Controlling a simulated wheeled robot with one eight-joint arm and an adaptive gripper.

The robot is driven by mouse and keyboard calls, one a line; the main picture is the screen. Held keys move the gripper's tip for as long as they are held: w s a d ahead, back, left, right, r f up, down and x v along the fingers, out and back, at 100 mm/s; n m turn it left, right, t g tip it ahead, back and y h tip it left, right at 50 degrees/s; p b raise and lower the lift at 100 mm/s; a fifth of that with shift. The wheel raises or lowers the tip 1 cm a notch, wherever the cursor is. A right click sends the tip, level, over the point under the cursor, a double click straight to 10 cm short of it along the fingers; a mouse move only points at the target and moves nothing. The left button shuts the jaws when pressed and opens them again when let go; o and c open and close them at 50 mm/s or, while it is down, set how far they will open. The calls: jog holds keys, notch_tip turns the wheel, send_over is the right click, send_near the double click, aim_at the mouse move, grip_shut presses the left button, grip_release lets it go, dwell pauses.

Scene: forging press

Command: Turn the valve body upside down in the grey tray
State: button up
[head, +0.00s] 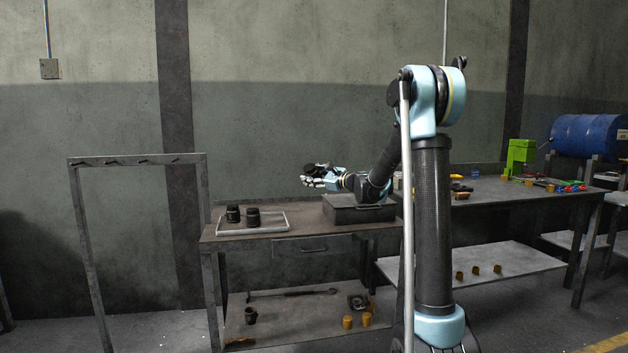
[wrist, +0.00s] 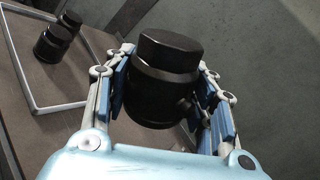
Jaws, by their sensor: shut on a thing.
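My gripper (head: 312,182) is above the left bench, pointing left and roughly level. In the wrist view its blue-padded fingers (wrist: 166,95) are shut on a black valve body (wrist: 168,62), one on each side. The valve body is a dark cylinder with a narrower faceted end and a small side stub; in the head view it (head: 316,169) shows only as a small dark shape. The grey tray (head: 286,226) lies on the bench below and to the left. Two other black valve bodies (head: 233,214) (head: 253,217) stand upright in the tray's left and middle part.
A dark grey box (head: 350,212) stands on the bench right of the tray, under my arm. A bare metal frame with pegs (head: 135,160) stands left of the bench. The right bench (head: 500,193) carries a green device (head: 519,155) and small coloured parts.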

jog(key=m, duration=0.6)
jog(key=shift+m, duration=0.3)
